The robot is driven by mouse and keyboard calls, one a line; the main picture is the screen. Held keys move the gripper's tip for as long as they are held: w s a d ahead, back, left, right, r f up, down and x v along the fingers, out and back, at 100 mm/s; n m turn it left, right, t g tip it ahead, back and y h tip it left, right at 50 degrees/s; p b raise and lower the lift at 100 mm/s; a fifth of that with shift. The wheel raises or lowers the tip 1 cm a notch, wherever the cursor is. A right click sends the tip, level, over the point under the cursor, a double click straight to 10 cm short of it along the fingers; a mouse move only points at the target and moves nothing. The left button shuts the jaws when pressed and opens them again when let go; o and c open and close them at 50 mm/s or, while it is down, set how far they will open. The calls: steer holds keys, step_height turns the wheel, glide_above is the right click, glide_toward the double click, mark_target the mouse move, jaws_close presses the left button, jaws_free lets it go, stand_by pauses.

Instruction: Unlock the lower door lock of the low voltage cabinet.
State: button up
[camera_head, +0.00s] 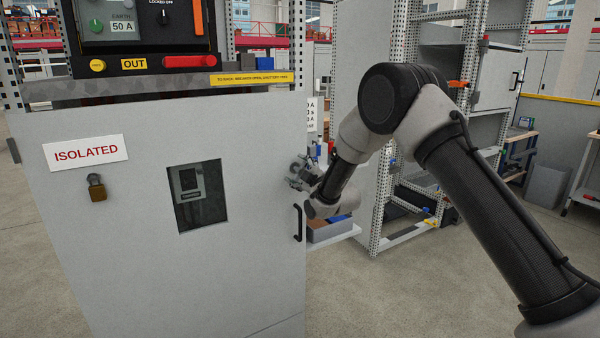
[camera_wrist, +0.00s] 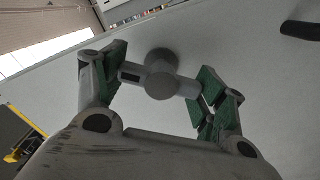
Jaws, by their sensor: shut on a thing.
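The cabinet door (camera_head: 110,240) is a large grey panel with a small window. The lower door lock (camera_wrist: 160,84) is a grey knob with a cross bar on the door face in the wrist view. My gripper (camera_wrist: 165,80) has its green-padded fingers at the two ends of that bar and is shut on it. In the head view my gripper (camera_head: 303,172) is at the door's right edge, and it hides the lock there. A black door handle (camera_head: 298,223) is just below it; the handle also shows in the wrist view (camera_wrist: 300,30).
An "ISOLATED" sign (camera_head: 86,153) and a brass padlock (camera_head: 97,188) are on the door's left. A control panel with a red handle (camera_head: 189,61) is above. An open rack (camera_head: 420,150) stands right, behind my arm. The floor in front is clear.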

steer(key=n, duration=0.7)
steer(key=shift+f, duration=0.15)
steer(key=shift+a, duration=0.1)
stand_by(0.5)
steer(key=o, duration=1)
steer(key=v, duration=1.2)
